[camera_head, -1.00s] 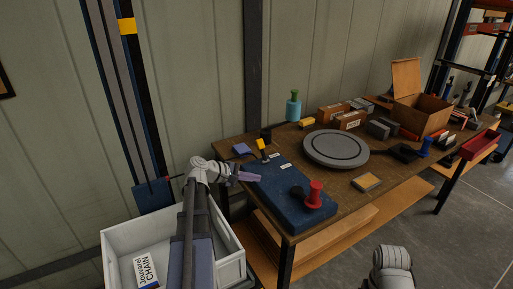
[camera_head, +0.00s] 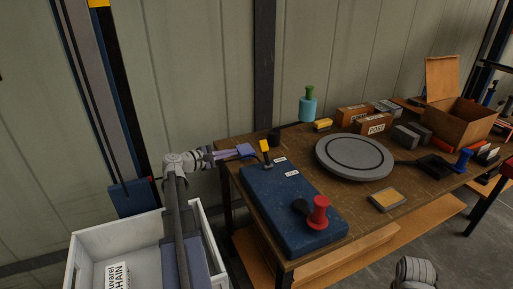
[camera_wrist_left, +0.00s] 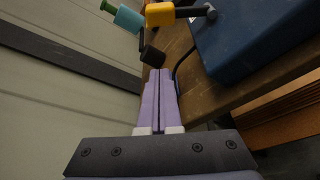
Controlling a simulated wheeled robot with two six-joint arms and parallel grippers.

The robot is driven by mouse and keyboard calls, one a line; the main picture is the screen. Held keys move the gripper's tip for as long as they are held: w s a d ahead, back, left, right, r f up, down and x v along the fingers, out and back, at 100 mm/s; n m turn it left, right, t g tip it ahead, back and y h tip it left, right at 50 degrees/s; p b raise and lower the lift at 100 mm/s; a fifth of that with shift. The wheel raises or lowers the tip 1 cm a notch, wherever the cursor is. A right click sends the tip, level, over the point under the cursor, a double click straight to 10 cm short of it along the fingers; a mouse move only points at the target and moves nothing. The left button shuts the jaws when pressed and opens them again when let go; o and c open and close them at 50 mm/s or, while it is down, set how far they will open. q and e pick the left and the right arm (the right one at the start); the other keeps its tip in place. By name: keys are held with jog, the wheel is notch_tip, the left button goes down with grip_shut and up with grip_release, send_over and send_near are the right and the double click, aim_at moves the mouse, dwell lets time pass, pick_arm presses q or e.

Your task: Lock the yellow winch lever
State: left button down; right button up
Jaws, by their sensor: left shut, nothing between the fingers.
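The yellow winch lever (camera_head: 264,146) stands up from the far left end of a blue base (camera_head: 262,190) on the workbench. In the left wrist view its yellow grip (camera_wrist_left: 160,15) is at the top, with a grey arm reaching right toward the blue base (camera_wrist_left: 240,40). My left gripper (camera_head: 238,153) is shut and empty, left of the lever and apart from it. Its two purple fingers (camera_wrist_left: 158,72) lie together in the left wrist view, pointing toward the lever side. My right gripper is not in view; only part of my right arm shows at the bottom.
A black cylinder (camera_wrist_left: 152,54) is just beyond my left fingertips. A teal bottle (camera_head: 308,106) stands behind. A red knob (camera_head: 318,212) is on the base's near end. A round grey turntable (camera_head: 354,157) lies right. A white bin (camera_head: 88,245) is below left.

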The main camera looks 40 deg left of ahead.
aim_at(265, 153)
pick_arm(q)
jog(key=shift+w, duration=0.1)
jog(key=b+x, duration=0.2)
jog(key=x, duration=0.7)
jog(key=shift+w+f, duration=0.1)
jog(key=shift+f, duration=0.05)
jog(key=d+r+p, duration=0.2)
jog(key=d, duration=0.1)
jog(key=shift+s+r, duration=0.3)
jog(key=shift+s, duration=0.05)
jog(key=shift+d+r, duration=0.1)
jog(key=shift+d, duration=0.05)
